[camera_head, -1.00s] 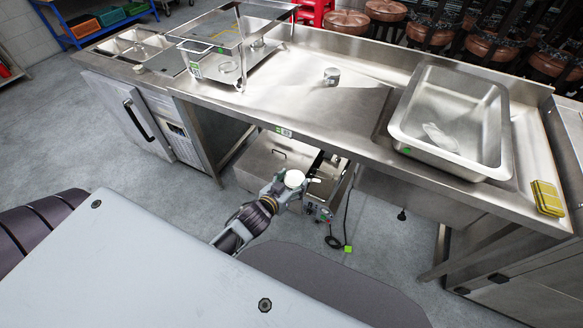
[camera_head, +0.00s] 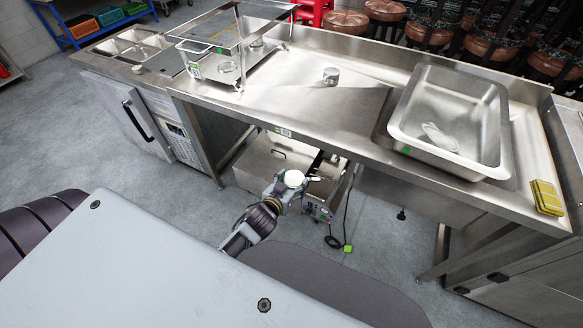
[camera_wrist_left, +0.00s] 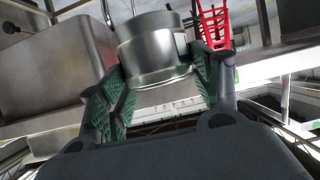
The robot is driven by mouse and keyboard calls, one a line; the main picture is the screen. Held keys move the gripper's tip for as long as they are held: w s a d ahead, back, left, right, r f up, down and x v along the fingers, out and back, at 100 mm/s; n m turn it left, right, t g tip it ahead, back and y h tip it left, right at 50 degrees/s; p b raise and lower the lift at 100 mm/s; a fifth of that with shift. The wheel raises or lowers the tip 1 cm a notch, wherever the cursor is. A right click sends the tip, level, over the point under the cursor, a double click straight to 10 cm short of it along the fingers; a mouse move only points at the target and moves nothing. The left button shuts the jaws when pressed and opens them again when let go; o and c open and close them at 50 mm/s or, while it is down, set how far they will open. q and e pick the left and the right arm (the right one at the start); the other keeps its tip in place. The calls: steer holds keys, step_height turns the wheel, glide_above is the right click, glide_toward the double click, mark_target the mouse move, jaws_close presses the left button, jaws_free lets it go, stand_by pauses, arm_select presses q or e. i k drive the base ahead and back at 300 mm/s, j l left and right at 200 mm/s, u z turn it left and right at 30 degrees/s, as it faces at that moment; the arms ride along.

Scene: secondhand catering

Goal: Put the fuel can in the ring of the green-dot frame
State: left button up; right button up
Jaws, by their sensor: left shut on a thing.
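My left gripper (camera_head: 299,187) is low in front of the counter, below its front edge, shut on a steel fuel can (camera_wrist_left: 155,48). The can sits between the green finger pads in the left wrist view. In the head view a pale round top at the gripper seems to be this can. The metal frame (camera_head: 238,84) stands on the counter at the upper left, with a green mark on its near left side. A round ring or cup shape shows inside its lower part; details are too small to tell. My right gripper is not in view.
Another small can (camera_head: 331,76) stands on the counter (camera_head: 300,105). A steel appliance (camera_head: 262,165) sits under the counter, close to my gripper. The counter's middle is mostly clear.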

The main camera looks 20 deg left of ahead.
mark_target(227, 68)
steer(key=i+j+u, duration=0.25)
steer(key=j+u, duration=0.25)
steer(key=i+j+u, duration=0.3)
steer(key=u, duration=0.2)
steer(key=i+j+u, duration=0.25)
steer(key=u, duration=0.25)
steer(key=i+j+u, duration=0.25)
steer(key=u, duration=0.25)
steer(key=i+u, duration=0.3)
steer(key=u, duration=0.2)
steer(key=i+j+u, duration=0.1)
steer(key=i+u, duration=0.3)
steer(key=i, duration=1.6)
